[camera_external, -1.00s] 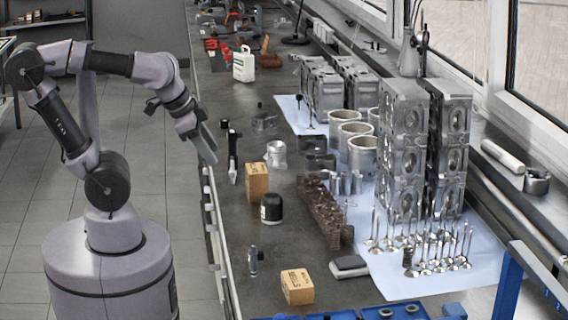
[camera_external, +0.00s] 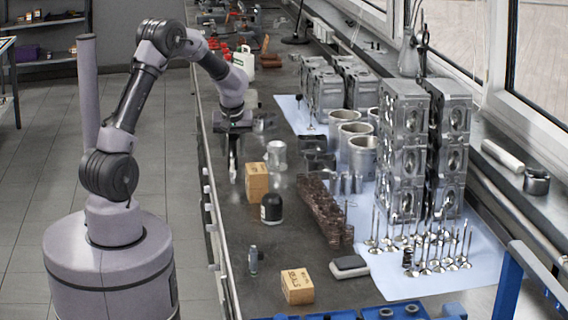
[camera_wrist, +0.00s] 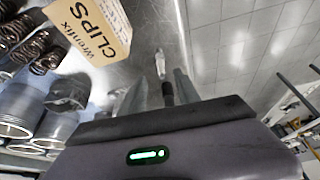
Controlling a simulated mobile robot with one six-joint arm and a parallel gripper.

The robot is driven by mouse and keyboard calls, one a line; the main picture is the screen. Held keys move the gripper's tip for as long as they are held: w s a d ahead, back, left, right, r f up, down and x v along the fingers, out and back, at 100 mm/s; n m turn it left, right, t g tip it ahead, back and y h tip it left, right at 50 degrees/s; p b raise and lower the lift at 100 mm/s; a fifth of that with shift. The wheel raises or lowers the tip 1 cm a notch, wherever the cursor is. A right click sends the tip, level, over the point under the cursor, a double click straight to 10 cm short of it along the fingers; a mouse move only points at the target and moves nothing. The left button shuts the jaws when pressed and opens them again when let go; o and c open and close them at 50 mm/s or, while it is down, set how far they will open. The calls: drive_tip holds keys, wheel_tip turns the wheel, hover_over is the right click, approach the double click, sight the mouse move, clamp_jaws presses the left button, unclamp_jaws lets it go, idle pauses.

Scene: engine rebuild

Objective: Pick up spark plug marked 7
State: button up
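My gripper (camera_external: 233,124) points down over the left side of the bench; its two fingers (camera_wrist: 158,92) stand apart in the wrist view. Nothing is seen gripped. Another small metal piece shaped like a spark plug (camera_external: 253,260) stands near the front edge of the bench. No number 7 is legible on either, so I cannot tell which is marked.
A cardboard clips box (camera_external: 257,183) stands close to my gripper; it also shows in the wrist view (camera_wrist: 95,28). The bench front left is clearer.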

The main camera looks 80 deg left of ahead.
sight(234, 157)
drive_tip(key=b+x, duration=0.1)
drive_tip(key=x, duration=0.4)
drive_tip(key=shift+s+a+f+b, duration=0.1)
drive_tip(key=shift+a+f+b, duration=0.1)
drive_tip(key=shift+a+b, duration=0.2)
drive_tip(key=shift+d+r, duration=0.15)
drive_tip(key=shift+r, duration=0.05)
drive_tip(key=shift+c, duration=1)
clamp_jaws()
